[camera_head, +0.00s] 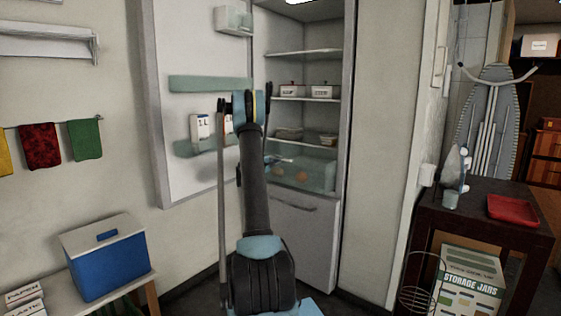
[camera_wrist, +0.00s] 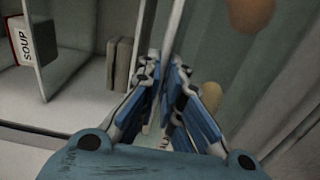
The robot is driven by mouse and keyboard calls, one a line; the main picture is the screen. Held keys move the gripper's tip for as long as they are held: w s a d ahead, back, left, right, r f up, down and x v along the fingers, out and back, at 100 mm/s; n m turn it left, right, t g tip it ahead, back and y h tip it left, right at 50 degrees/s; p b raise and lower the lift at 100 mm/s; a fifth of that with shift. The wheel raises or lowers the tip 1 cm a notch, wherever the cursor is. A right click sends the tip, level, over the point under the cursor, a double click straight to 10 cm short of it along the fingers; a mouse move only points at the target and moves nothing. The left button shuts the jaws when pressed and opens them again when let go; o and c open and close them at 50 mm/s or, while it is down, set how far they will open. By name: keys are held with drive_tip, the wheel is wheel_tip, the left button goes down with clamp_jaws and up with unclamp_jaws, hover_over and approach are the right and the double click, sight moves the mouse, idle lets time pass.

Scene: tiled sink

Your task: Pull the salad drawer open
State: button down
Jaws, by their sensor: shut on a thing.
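The salad drawer (camera_head: 315,176) is a pale green, see-through bin low in the open fridge, above a white lower panel. Round tan items show inside it. In the wrist view the drawer (camera_wrist: 225,60) fills the right side, with its upright front edge running up between my fingers. My gripper (camera_wrist: 167,78) is shut on that edge, one finger on each side. In the head view my arm reaches into the fridge and my gripper (camera_head: 280,160) is small and partly hidden at the drawer's left front. How far the drawer stands out is hard to tell.
The fridge door (camera_head: 195,100) stands wide open on the left, with shelves and cartons on it. A soup carton (camera_wrist: 33,40) shows in the wrist view. Fridge shelves (camera_head: 305,98) hold white pots above the drawer. A blue cool box (camera_head: 105,262) is at lower left and a dark table (camera_head: 480,215) at right.

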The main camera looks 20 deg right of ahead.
drive_tip(key=shift+v, duration=2.1)
drive_tip(key=shift+f, duration=0.1)
drive_tip(key=shift+w, duration=0.1)
drive_tip(key=c, duration=1.8)
unclamp_jaws()
drive_tip(key=shift+o, duration=0.2)
drive_tip(key=v, duration=1.2)
drive_tip(key=shift+w, duration=0.1)
